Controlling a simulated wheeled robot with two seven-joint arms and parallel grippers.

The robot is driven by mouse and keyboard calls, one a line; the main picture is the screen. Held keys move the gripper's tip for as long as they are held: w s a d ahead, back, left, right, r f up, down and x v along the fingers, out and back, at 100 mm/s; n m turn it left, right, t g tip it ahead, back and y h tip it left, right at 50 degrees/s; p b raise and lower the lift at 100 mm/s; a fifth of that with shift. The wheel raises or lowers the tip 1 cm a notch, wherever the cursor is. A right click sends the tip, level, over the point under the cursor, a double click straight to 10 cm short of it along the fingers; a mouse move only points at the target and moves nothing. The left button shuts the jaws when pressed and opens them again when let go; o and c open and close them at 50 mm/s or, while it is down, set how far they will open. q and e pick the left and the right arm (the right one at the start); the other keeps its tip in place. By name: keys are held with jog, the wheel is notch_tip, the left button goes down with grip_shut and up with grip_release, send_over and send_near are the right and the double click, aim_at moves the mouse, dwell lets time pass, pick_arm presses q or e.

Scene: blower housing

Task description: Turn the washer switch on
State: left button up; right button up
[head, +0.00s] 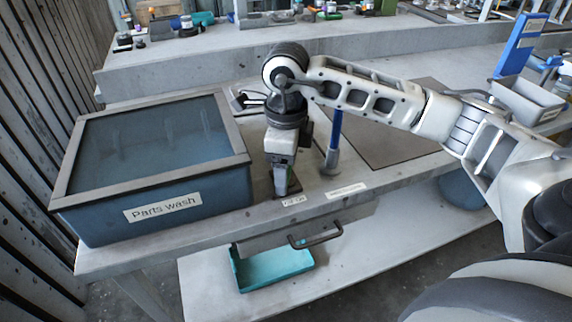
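The parts washer (125,202) is a blue tub with a grey rim and a "Parts wash" label, at the left of the bench. A small white label (293,201) lies at the bench's front edge to its right; its print is too small to read surely. My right gripper (284,192) points down just behind this label, low at the bench top. A dark base (264,188) shows beside the fingertips, perhaps part of the switch. The switch itself is mostly hidden by the gripper, and I cannot tell its position or whether the fingers touch it. My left gripper is out of view.
A blue post (334,140) on a grey foot stands right of my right gripper. A second label (347,190) and a drawer handle (316,236) are at the front. A teal tray (272,270) sits below. A grey bin (530,98) stands at the right.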

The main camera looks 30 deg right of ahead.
notch_tip(320, 180, up, 16)
jog(key=p, duration=0.1)
dwell(0.6)
dwell(0.4)
